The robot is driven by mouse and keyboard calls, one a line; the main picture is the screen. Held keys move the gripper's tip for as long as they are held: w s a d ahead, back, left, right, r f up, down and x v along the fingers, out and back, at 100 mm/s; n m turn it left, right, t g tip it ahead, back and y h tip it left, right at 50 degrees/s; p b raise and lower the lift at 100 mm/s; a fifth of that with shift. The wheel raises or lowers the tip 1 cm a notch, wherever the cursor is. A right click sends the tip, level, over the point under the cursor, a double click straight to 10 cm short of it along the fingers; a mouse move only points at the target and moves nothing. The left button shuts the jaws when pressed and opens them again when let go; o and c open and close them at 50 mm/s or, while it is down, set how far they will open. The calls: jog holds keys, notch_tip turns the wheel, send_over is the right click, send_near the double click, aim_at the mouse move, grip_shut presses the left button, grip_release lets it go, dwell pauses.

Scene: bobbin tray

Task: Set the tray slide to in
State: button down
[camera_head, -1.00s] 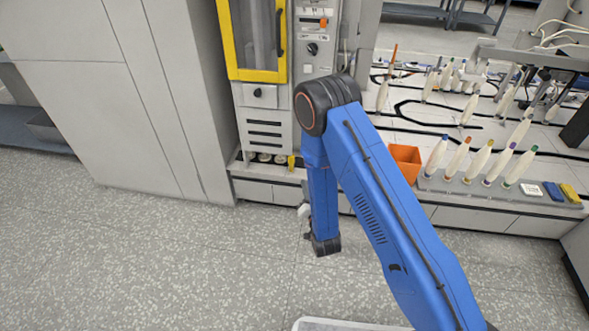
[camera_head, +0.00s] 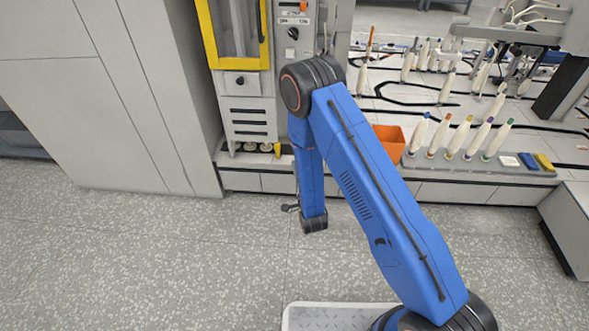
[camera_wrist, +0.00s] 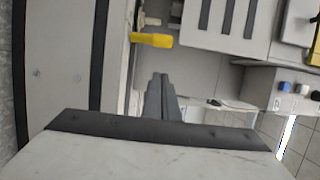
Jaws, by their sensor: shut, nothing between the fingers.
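A yellow tab (camera_head: 277,150), which looks like the handle of the tray slide, sticks out at the foot of the machine, beside a row of pale bobbin ends (camera_head: 250,147). The yellow tab also shows in the wrist view (camera_wrist: 152,40), lying sideways at top centre. My gripper (camera_wrist: 160,78) shows in the wrist view as dark fingers shut together, empty, just below the tab in the picture and apart from it. In the head view my gripper is mostly hidden by my blue arm. I cannot tell how far the slide is in or out.
The machine has a yellow-framed door (camera_head: 234,35) and a vented panel (camera_head: 249,117). A grey cabinet (camera_head: 110,110) stands close on the left. An orange bin (camera_head: 390,142) and several bobbins on a rack (camera_head: 470,167) are at right. The speckled floor in front is clear.

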jog(key=w+a, duration=0.5)
jog(key=w, duration=0.3)
jog(key=shift+w+a, duration=0.2)
jog(key=shift+w, duration=0.1)
jog(key=a, duration=0.5)
jog(key=shift+w+r, duration=0.1)
